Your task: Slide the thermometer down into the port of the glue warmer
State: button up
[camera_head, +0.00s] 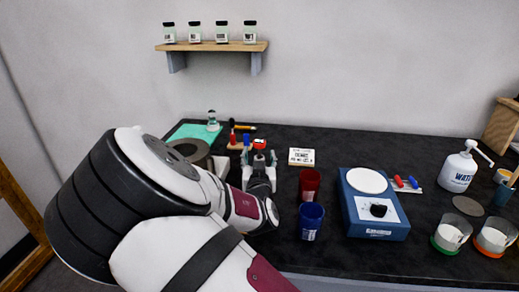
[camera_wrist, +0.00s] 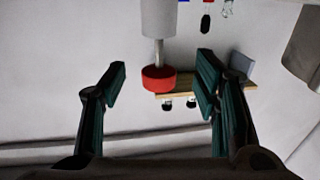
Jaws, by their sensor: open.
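The thermometer, as I take it, has a red round head (camera_head: 260,143), just beyond my fingers in the head view. In the wrist view, which appears upside down, its red head (camera_wrist: 158,78) has a thin metal stem running into a pale grey cylinder. My gripper (camera_head: 259,159) is open and empty. In the wrist view the red head lies between the two fingers (camera_wrist: 162,80), apart from both; its depth is unclear. A grey-brown round pot (camera_head: 190,149), probably the glue warmer, stands left of my gripper, partly hidden by my arm. I cannot make out its port.
Handled tools in a rack (camera_head: 239,145) stand just left of the thermometer. A small label card (camera_head: 301,157) is to the right.

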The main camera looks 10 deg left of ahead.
aim_at(259, 150)
jog(key=shift+w+a, duration=0.2)
jog(key=shift+w, duration=2.1)
jog(key=c, duration=1.3)
